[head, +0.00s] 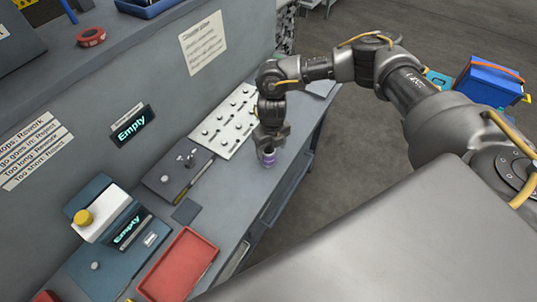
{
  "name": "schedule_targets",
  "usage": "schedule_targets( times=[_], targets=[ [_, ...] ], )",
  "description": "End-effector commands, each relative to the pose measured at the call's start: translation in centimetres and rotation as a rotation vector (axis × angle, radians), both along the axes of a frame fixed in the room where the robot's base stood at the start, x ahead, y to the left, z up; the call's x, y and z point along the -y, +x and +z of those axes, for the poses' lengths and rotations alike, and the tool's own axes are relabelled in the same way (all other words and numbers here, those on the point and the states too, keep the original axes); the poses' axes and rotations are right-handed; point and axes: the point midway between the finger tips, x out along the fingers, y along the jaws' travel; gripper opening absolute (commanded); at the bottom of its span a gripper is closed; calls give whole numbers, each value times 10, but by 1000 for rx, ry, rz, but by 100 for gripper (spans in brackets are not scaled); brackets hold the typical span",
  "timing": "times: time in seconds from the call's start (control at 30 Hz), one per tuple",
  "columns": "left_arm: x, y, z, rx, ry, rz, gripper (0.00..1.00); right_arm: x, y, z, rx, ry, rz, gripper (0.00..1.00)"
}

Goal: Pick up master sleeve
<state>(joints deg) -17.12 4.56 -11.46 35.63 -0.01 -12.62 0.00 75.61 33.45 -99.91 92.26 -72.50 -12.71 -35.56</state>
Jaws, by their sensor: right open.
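A small grey-purple cylinder (268,157), which looks like the master sleeve, stands near the front edge of the bench (232,196). My right gripper (269,143) points down directly over it. Its jaws are open and hide the cylinder's upper part. I cannot tell whether the fingers touch it. My left gripper is not in view.
A white plate with several pegs (224,122) lies just left of my right gripper. A dark fixture block (178,174) and a red tray (180,265) are nearer. A device with a yellow knob (83,217) stands at left. A blue bin (488,82) is on the floor at right.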

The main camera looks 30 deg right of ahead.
Motion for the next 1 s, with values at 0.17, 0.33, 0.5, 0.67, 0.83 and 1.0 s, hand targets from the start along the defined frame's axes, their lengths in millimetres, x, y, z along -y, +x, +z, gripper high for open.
schedule_targets(
  times=[0.17,0.33,0.5,0.67,0.83,1.0],
  targets=[
    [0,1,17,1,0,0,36,-4,3,-14,-4,-2,-2,70],
    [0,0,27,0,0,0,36,-7,5,-39,-5,-1,-2,70],
    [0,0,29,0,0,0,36,-6,5,-51,-2,0,-1,70],
    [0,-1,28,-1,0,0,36,-7,5,-52,-2,0,0,70],
    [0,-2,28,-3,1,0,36,-7,6,-52,-2,0,0,52],
    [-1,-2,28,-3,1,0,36,-7,6,-51,-2,1,0,29]
  ],
)
